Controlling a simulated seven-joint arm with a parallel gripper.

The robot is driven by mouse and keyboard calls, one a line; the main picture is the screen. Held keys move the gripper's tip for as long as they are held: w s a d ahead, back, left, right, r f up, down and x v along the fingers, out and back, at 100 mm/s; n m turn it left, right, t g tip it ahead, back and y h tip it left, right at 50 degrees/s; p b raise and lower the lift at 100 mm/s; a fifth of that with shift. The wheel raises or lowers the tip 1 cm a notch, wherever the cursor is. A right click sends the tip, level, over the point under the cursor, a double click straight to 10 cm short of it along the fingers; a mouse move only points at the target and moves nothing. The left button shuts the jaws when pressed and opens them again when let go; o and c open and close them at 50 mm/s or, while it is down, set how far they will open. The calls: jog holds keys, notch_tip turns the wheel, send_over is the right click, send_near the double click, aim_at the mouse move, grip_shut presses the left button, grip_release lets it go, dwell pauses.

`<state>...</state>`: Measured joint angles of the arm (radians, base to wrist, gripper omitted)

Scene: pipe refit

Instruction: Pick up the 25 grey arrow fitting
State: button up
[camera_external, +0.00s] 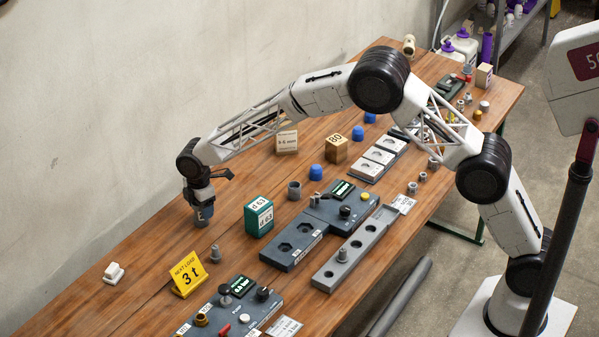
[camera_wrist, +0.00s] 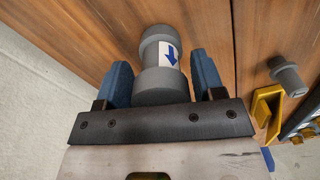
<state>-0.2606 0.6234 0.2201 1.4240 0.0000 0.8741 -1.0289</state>
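The grey arrow fitting (camera_wrist: 160,83) is a short grey pipe piece with a wide collar at each end and a white label with a blue arrow. Any number on the fitting is unreadable. I cannot tell whether it touches the table.
A yellow "3 t" sign (camera_external: 188,273) and a small grey fitting (camera_external: 215,254) stand near my gripper. A green block (camera_external: 258,216) stands to its right. A white piece (camera_external: 114,273) lies at the left. Grey panels (camera_external: 295,241) fill the right. The wall is close behind.

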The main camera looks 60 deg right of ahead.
jog(key=c, duration=0.6)
jog(key=shift+r, duration=0.1)
jog(key=shift+r, duration=4.95)
